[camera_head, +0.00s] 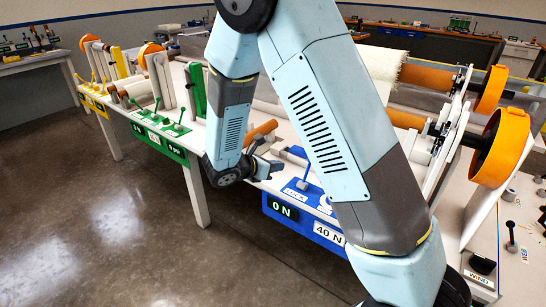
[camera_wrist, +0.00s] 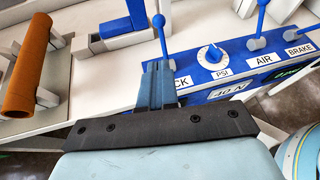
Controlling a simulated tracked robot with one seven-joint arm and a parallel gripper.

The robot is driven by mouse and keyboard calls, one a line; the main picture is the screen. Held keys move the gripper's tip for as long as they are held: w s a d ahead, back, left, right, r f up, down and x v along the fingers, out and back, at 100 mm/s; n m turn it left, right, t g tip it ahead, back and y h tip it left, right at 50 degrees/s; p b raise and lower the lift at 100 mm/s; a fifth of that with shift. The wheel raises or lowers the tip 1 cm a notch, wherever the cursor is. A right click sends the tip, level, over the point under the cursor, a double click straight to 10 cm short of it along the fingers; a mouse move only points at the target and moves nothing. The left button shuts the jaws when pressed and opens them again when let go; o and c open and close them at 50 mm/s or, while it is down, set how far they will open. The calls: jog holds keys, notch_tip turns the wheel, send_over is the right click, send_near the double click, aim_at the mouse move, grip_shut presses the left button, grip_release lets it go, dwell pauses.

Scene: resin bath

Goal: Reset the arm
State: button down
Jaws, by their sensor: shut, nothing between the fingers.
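My gripper (camera_head: 270,168) hangs at the end of my bent blue-grey arm, beside the blue control panel (camera_head: 272,210) at the front edge of the machine table. In the wrist view my gripper's blue fingers (camera_wrist: 157,72) are together with nothing between them. They point at the table near the panel and look close to a blue lever (camera_wrist: 160,30). From this angle I cannot tell whether they touch it. My arm's upper links cross the middle of the head view and hide part of the machine.
An orange roller (camera_wrist: 25,70) lies on a white holder left of the fingers. A white dial (camera_wrist: 213,54) and more blue levers (camera_wrist: 257,35) are on the right. Green levers (camera_head: 180,124) stand further left. Large orange rolls (camera_head: 500,148) stand right of my arm. Open floor (camera_head: 110,220) lies front left.

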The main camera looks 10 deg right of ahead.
jog(key=s+d+r+m+g+y, duration=0.4)
jog(key=s+d+r+m+g, duration=0.2)
jog(key=s+d+r+m, duration=0.65)
jog(key=s+d+r+m+t+y, duration=0.2)
jog(key=s+r+m+t+y, duration=0.2)
jog(key=s+r+m, duration=0.9)
jog(key=y, duration=0.2)
jog(key=shift+s+d+y, duration=0.2)
jog(key=shift+s+y, duration=0.1)
jog(key=shift+s, duration=0.1)
